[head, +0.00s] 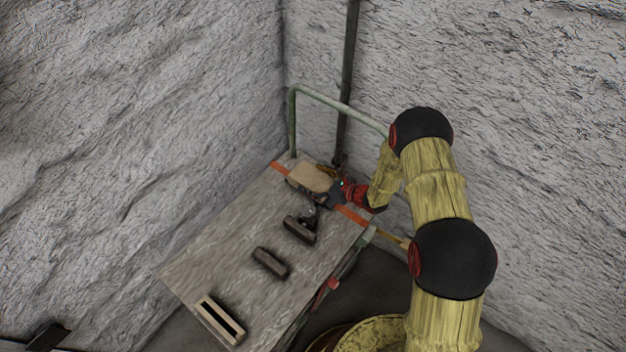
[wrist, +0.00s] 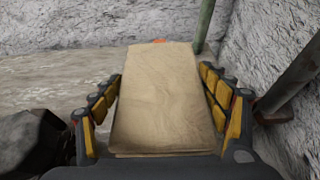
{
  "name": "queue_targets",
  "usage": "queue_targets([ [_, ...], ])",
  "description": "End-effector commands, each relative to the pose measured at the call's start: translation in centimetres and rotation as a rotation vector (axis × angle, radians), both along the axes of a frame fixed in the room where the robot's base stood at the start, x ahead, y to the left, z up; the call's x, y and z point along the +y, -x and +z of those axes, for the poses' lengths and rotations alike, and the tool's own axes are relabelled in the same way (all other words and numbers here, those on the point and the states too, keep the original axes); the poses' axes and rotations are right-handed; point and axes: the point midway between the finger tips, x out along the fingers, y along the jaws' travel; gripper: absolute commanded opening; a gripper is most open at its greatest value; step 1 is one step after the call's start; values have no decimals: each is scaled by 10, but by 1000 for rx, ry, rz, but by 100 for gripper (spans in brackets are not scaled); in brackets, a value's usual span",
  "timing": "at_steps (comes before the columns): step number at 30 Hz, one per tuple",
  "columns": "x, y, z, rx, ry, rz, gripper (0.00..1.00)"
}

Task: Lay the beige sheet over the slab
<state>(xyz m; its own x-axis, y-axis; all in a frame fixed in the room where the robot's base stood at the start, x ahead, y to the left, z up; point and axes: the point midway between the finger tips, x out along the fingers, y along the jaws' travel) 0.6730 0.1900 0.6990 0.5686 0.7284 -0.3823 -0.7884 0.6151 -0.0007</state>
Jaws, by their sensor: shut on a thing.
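The beige sheet (head: 311,177) is at the far end of the worktop, just in front of my gripper (head: 334,190). In the wrist view the sheet (wrist: 158,95) looks like a flat, folded pad lying between the yellow-padded fingers of my gripper (wrist: 160,85). My gripper is shut on it. I cannot tell whether the sheet touches the worktop. Two dark brown blocks (head: 300,229) and (head: 271,263) lie on the worktop nearer the front. I cannot tell for certain which thing is the slab.
The worn worktop (head: 215,255) has an orange stripe (head: 350,215) near its far end and a green rail (head: 292,120) behind. A pale piece with a dark slot (head: 207,312) lies at the near end. A dark pole (head: 347,90) and rough walls stand close behind. The worktop's left side is bare.

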Motion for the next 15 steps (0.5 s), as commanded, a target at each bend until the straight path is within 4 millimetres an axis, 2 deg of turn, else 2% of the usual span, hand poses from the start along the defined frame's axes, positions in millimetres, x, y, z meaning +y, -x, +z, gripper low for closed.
queue_targets([
  [15, 0, 0, -8, -1, 0, 0, 42],
])
